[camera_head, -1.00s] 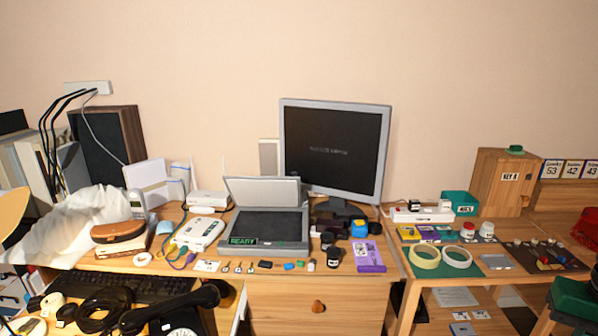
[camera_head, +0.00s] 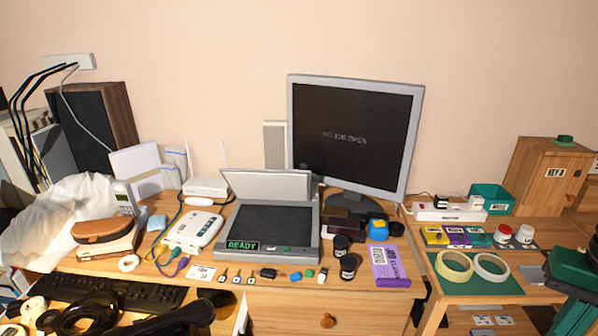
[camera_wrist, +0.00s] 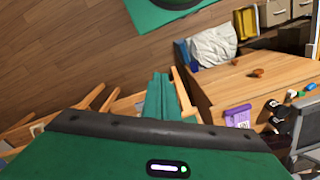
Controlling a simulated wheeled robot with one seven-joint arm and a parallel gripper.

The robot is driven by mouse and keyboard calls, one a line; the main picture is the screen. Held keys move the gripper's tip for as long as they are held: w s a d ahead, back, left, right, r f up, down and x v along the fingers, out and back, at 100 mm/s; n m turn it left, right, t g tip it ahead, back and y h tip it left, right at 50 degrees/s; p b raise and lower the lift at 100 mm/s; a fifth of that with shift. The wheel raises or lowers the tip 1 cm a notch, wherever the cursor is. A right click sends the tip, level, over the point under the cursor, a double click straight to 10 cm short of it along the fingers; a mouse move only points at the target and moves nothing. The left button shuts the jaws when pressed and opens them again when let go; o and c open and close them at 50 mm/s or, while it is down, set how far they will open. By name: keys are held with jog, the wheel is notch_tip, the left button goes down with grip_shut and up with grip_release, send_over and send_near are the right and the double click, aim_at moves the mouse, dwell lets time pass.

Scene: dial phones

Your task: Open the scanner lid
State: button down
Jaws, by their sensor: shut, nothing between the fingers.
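The grey scanner (camera_head: 267,231) stands on the wooden desk in front of the monitor, with a green READY display on its front left. Its lid (camera_head: 266,184) is raised, standing up at the back edge, and the dark bed shows below it. My gripper (camera_wrist: 159,80) has green fingers pressed together with nothing between them, apart from the scanner. In the head view, part of my green arm shows at the lower right edge, but the fingertips cannot be made out there.
A monitor (camera_head: 352,138) stands behind the scanner. Dark jars (camera_head: 348,267) and a purple packet (camera_head: 389,266) lie to its right, a white router (camera_head: 193,232) to its left. Small items line the desk's front edge. A side table with tape rolls (camera_head: 491,267) stands right.

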jog(key=w+a+r+n, duration=0.3)
jog(key=w+a+n, duration=0.1)
jog(key=w+n, duration=0.4)
jog(key=w+a+r+n+t, duration=0.1)
jog(key=w+a+r+n, duration=0.4)
jog(key=w, duration=0.6)
jog(key=w+a+r+n, duration=0.1)
jog(key=w+a+n, duration=0.2)
jog(key=w+n, duration=0.55)
jog(key=w+a+r+n+t, duration=0.1)
jog(key=w+a+n, duration=0.3)
jog(key=a+n, duration=0.45)
jog(key=w+a+r+n, duration=0.25)
jog(key=a+n, duration=0.25)
jog(key=a, duration=0.7)
jog(key=w+a+r+n+t, duration=0.1)
jog(key=w+a+n, duration=0.5)
jog(key=a, duration=0.5)
notch_tip(320, 180, down, 10)
jog(key=w+n, duration=0.1)
jog(key=shift+w+d+r, duration=0.1)
jog(key=shift+w+r, duration=0.45)
jog(key=shift+w, duration=0.3)
jog(key=shift+w+d+r, duration=0.1)
jog(key=shift+w+r, duration=0.45)
jog(key=shift+w, duration=0.25)
